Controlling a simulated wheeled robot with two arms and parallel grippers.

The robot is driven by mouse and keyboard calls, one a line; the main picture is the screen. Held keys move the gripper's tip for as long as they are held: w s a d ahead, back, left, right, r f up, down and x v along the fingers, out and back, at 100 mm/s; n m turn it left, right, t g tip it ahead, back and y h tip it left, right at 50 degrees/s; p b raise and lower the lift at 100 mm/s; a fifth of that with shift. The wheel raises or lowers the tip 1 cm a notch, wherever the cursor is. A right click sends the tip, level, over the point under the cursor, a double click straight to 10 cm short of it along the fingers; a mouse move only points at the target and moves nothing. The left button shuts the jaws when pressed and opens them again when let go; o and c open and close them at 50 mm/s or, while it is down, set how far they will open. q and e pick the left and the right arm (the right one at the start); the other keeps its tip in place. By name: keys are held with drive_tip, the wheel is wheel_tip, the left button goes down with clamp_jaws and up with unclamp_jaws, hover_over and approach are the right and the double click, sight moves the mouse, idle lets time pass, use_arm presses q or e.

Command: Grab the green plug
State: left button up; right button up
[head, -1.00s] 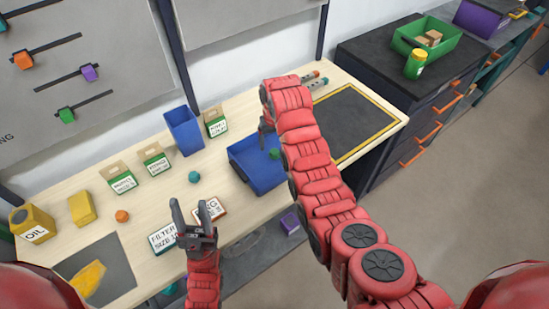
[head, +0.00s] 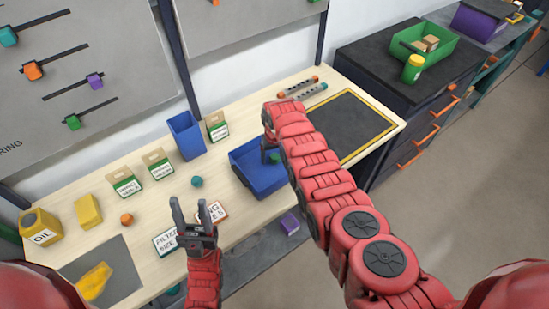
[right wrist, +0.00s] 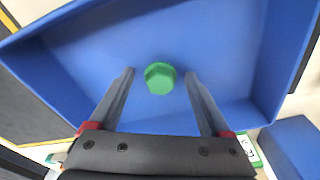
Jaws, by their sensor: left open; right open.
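The green plug (right wrist: 159,78) is a hexagonal-headed piece lying in the blue tray (right wrist: 95,55). In the head view a bit of the green plug (head: 274,157) shows in the tray (head: 262,182), partly hidden by my right arm. My right gripper (right wrist: 159,74) is open over the tray. In the right wrist view its fingers lie on either side of the plug, with a gap on both sides; their height above the tray floor is hard to tell. My left gripper (head: 190,204) is open and empty, near the table's front edge.
A tall blue bin (head: 187,136) and a green-and-white box (head: 217,127) stand behind the tray. A teal ball (head: 197,181), an orange ball (head: 127,219) and labelled boxes are spread to the left. A yellow-edged dark mat (head: 350,125) lies right.

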clamp_jaws()
idle(0.5)
drive_tip(key=shift+r, duration=0.2)
